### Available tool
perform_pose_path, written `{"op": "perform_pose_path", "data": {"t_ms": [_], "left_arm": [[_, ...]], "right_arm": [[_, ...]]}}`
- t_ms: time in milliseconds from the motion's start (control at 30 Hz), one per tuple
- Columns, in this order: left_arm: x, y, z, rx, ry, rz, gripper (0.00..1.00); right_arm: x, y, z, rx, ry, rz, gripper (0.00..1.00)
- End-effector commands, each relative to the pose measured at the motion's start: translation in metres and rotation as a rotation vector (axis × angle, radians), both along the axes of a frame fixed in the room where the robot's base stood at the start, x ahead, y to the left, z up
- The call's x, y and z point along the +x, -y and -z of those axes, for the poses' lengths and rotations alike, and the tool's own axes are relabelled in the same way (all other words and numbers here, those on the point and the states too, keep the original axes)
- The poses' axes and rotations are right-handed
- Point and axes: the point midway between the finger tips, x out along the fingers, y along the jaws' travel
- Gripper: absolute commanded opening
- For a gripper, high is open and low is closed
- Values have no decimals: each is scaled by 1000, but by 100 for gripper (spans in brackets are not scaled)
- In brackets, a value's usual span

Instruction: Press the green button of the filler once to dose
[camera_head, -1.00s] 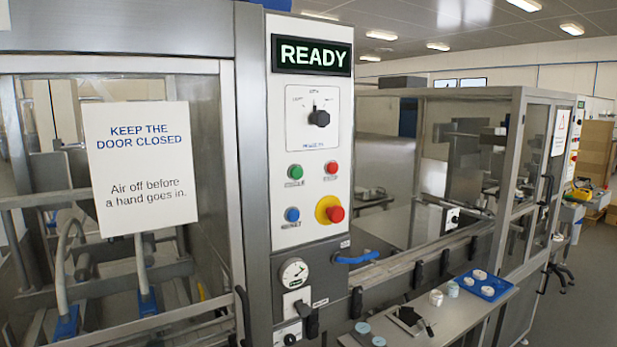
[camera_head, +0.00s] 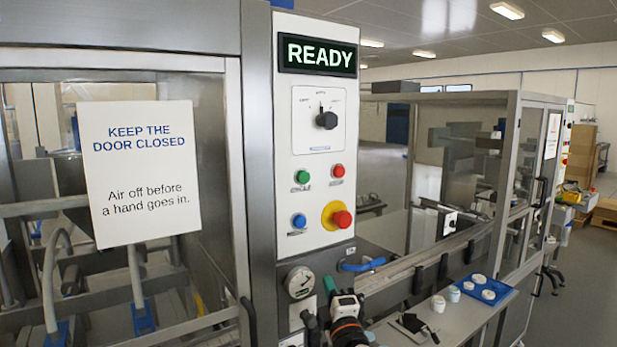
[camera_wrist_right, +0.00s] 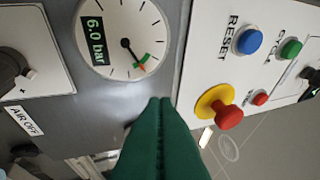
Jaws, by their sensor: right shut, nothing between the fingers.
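The green button (camera_head: 302,176) sits on the white control panel (camera_head: 313,260) of the filler, left of a small red button (camera_head: 338,170) and above the blue button (camera_head: 299,221). The green button also shows at the right in the wrist view (camera_wrist_right: 291,49). The display (camera_head: 318,56) above reads READY. My right gripper (camera_head: 330,284) is low in front of the panel, beside the pressure gauge, well below the green button. In the wrist view its green fingers (camera_wrist_right: 160,101) are shut together and empty. My left gripper is not in view.
A red mushroom button on a yellow collar (camera_head: 341,219) projects below the small red button. A blue handle (camera_head: 361,265) sticks out below the panel. The gauge (camera_head: 299,282) reads 6.0 bar. A shelf with a blue tray (camera_head: 497,289) and jars lies at the right.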

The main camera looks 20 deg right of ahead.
Motion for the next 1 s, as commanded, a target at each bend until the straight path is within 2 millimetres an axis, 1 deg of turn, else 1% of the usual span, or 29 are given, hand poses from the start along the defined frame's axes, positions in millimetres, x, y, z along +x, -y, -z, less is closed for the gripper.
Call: {"op": "perform_pose_path", "data": {"t_ms": [33,200,300,400,433,533,633,733,1000], "left_arm": [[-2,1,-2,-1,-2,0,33],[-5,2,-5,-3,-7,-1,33],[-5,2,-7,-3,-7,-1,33],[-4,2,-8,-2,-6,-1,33],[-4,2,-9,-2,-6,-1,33],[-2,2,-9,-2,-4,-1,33],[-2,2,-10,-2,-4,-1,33],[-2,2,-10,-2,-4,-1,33],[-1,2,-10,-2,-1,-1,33]], "right_arm": [[-3,-1,-29,-28,49,8,0],[-20,-3,-111,-123,203,49,0],[-33,-3,-152,-172,284,78,0],[-47,-4,-184,-211,349,104,0],[-50,-4,-192,-219,366,110,0],[-59,-5,-211,-242,406,130,0],[-64,-5,-221,-254,428,139,0],[-66,-5,-224,-258,434,143,0],[-66,-5,-224,-257,433,143,0]]}}
